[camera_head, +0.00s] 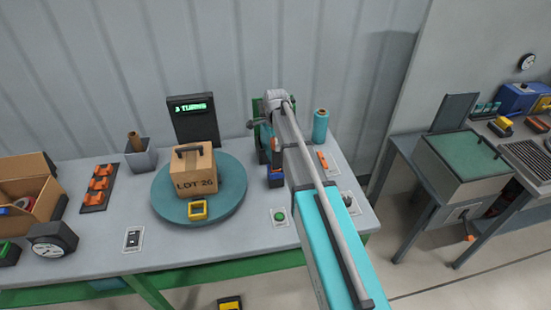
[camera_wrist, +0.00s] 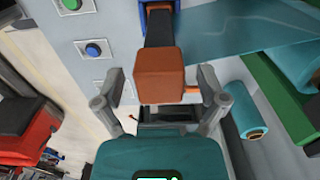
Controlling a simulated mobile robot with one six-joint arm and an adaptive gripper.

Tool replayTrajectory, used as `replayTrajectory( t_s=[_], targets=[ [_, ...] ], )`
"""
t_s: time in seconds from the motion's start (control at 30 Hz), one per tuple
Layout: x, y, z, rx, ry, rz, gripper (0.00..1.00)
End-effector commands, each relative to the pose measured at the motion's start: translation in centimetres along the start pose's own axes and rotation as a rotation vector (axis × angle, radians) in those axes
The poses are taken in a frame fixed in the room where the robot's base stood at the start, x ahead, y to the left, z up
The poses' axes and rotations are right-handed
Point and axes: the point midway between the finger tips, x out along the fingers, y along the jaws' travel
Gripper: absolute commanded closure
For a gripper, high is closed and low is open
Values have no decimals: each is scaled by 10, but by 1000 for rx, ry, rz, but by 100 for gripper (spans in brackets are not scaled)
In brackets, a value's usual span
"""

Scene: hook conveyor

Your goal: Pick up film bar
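An orange-brown block (camera_wrist: 165,75) on a dark bar, which I take to be the film bar's grip, lies in the middle of the wrist view. The dark bar runs up to a blue holder with an orange part at the top edge. My gripper (camera_wrist: 161,80) is open, one finger on each side of the block. Gaps show on both sides, so I see no grip; how deep the fingers reach is unclear. In the head view my arm hides most of this spot; a blue holder (camera_head: 276,182) shows beside it.
A teal film roll (camera_wrist: 245,120) and a green post (camera_wrist: 280,95) stand close to the right in the wrist view. Blue (camera_wrist: 94,49) and green buttons lie to the left. In the head view a carton (camera_head: 194,172) sits on a round turntable (camera_head: 232,185) beside my arm.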

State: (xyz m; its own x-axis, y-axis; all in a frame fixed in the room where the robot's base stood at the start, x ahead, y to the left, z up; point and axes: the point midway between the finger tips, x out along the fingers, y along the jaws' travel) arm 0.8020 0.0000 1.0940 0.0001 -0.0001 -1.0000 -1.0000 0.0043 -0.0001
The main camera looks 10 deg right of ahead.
Motion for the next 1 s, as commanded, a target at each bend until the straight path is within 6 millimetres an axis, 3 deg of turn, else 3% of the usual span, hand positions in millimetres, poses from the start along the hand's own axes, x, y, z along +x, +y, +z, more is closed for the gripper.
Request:
replayTrajectory(
  t_s=[0.07, 0.43, 1.0],
  targets=[
    [0, 0, 0, 0, 0, 0, 32],
    [0, 0, 0, 0, 0, 0, 100],
    [-8, 0, 0, 0, 0, 0, 100]
  ],
)
